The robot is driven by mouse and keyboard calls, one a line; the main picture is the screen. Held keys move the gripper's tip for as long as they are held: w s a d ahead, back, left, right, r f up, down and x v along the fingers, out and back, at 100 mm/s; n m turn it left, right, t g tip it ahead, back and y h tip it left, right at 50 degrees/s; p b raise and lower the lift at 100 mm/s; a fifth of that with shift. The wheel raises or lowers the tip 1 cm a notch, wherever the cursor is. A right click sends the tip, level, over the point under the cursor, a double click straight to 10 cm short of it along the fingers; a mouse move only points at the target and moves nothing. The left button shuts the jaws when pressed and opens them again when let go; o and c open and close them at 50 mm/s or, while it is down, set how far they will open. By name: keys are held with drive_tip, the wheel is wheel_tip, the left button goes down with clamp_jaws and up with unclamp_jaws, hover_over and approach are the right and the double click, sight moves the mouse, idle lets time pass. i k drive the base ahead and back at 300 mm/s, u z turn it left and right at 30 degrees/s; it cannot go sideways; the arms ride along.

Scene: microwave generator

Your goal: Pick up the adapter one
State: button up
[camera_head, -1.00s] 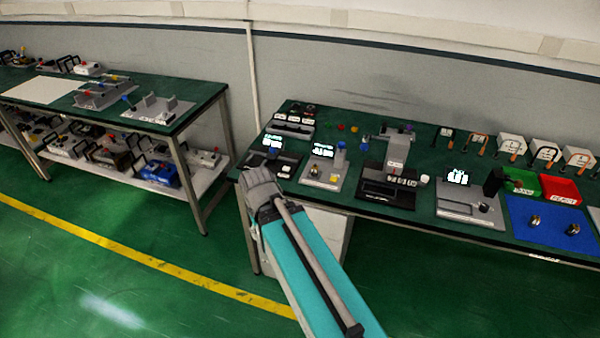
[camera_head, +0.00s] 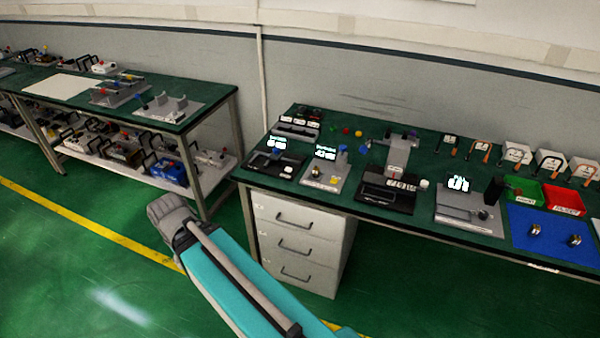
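Two small metallic pieces stand on the blue mat (camera_head: 522,217) at the right end of the right workbench, a left one (camera_head: 535,230) and a right one (camera_head: 574,240). I cannot tell which thing here is adapter one, as no label for it is readable. My teal arm reaches up from the bottom edge, and its grey end joint is over the floor left of the white drawer cabinet. No gripper fingers show. My arm is apart from the metallic pieces, which are far to its right.
The right green workbench (camera_head: 430,150) holds several devices with lit displays, a green bin (camera_head: 524,192) and a red bin (camera_head: 563,200). A white drawer cabinet (camera_head: 300,235) stands under it. The left workbench (camera_head: 185,124) has a loaded lower shelf. Green floor is open in front.

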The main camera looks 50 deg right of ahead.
sight(316, 170)
drive_tip(key=u, duration=0.2)
drive_tip(key=k, duration=1.1)
drive_tip(key=z, duration=1.25)
drive_tip(key=i, duration=0.9)
drive_tip(key=z, duration=0.05)
